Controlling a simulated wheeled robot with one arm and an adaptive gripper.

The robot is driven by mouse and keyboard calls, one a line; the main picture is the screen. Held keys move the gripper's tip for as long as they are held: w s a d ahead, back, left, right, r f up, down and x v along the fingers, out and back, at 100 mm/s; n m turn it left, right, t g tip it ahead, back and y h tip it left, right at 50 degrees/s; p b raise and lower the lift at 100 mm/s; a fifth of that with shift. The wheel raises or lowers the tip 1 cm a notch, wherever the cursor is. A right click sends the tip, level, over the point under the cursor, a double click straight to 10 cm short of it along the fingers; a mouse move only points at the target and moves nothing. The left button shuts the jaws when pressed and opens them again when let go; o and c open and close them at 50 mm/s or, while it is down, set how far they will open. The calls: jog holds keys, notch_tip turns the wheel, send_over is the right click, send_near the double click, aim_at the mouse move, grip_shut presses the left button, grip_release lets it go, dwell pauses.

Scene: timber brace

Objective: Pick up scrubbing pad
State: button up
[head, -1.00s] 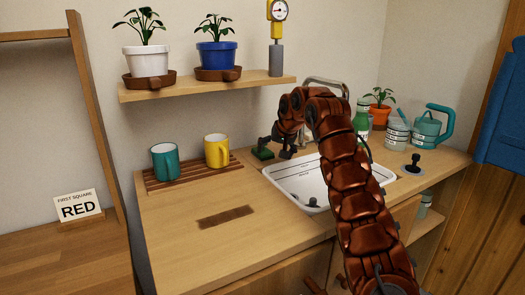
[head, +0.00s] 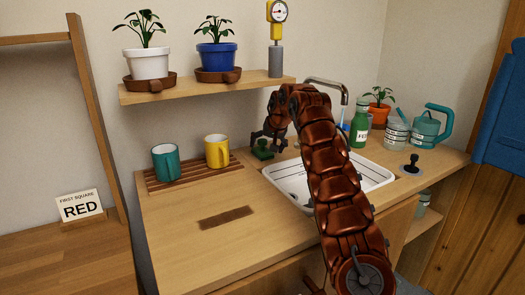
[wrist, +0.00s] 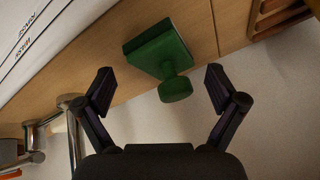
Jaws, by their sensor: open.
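The scrubbing pad is a green block with a round knob handle; in the head view the pad (head: 262,150) sits on the counter behind the sink, near the wall. In the wrist view the pad (wrist: 160,55) lies ahead, with its knob between my two fingertips. My gripper (wrist: 156,92) is open around the knob's sides, with a gap to each side and no contact visible. In the head view my gripper (head: 268,137) hangs just above and beside the pad, its fingers partly blending with the dark arm.
The sink (head: 375,172) and its faucet (head: 338,88) stand right of the pad. A slatted rack (head: 190,173) with a teal mug (head: 165,162) and a yellow mug (head: 217,151) is to the left. A shelf (head: 185,92) with potted plants hangs above.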

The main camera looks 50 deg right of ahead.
jog(key=shift+w+d, duration=0.1)
jog(key=shift+w, duration=0.45)
jog(key=shift+w+d+f, duration=0.15)
jog(key=shift+w+f, duration=0.25)
jog(key=shift+f, duration=0.2)
jog(key=c, duration=1.3)
jog(key=shift+o, duration=0.2)
